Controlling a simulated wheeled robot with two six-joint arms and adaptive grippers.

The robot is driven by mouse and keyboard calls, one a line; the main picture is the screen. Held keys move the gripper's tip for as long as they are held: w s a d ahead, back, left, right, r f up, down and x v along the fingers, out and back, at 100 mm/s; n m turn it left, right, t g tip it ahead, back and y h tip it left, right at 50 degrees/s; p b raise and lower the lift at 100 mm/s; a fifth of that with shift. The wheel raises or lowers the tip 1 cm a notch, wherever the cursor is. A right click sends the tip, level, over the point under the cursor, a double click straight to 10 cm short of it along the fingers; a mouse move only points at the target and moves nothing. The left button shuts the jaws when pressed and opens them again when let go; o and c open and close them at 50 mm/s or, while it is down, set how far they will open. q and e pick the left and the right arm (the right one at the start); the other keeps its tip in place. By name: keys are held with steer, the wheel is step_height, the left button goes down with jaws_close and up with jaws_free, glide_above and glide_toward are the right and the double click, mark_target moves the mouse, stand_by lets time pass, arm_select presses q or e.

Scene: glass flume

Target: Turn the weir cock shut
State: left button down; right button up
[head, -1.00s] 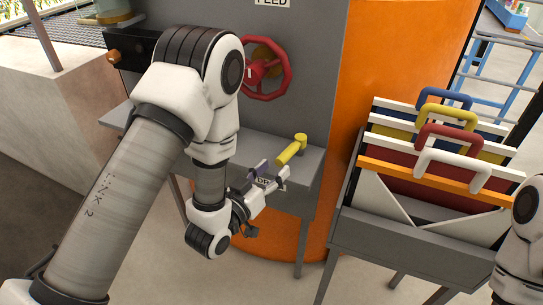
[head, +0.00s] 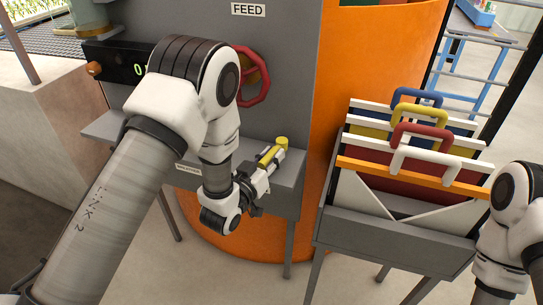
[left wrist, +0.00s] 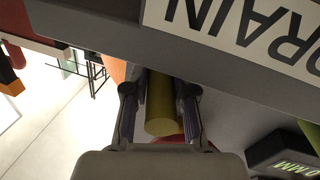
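A yellow cock lever (head: 270,154) sits at the right end of the grey shelf (head: 287,180), its round knob end at the back right. My left gripper (head: 271,158) reaches it from the front left. In the left wrist view the lever (left wrist: 164,118) lies between the two fingers of my left gripper (left wrist: 163,108), with a pad close against each side. A label reading DRAIN (left wrist: 245,30) shows upside down on the shelf edge there. A small label (head: 188,170) further left on the shelf edge is too small to read. My right arm shows at the right edge; its gripper is out of view.
A red handwheel (head: 255,80) under a FEED label (head: 248,10) is on the grey panel behind my left arm. A dark display (head: 125,65) is at the left. A grey rack (head: 400,228) with several handled boards stands at the right.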

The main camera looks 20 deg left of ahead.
arm_select(q)
steer(key=shift+a+h, duration=0.1)
steer(key=shift+h, duration=0.2)
steer(key=shift+w+a+m+h+b, duration=0.1)
steer(key=shift+a+m+h+b, duration=0.2)
steer(key=shift+m+h, duration=0.2)
steer(key=m+g+h, duration=0.1)
steer(key=h, duration=0.1)
steer(key=shift+w+a+m+g+h, duration=0.2)
steer(key=shift+a+m+g+h, duration=0.2)
steer(key=shift+w+a+m+g+h+b, duration=0.15)
steer(key=shift+w+a+m+g+h, duration=0.1)
steer(key=shift+m+g+h, duration=0.65)
steer(key=shift+w+a+m+g+h+b, duration=0.25)
steer(key=shift+m+g+h, duration=0.5)
steer(key=shift+h, duration=0.3)
steer(key=shift+w+a+m+g+h+b, duration=0.1)
steer(key=shift+w+a+m+g+h, duration=0.15)
steer(key=shift+m+g+h, duration=0.6)
steer(key=c, duration=0.9)
jaws_free()
steer(key=shift+c, duration=0.2)
steer(key=shift+s, duration=0.1)
steer(key=shift+a, duration=0.1)
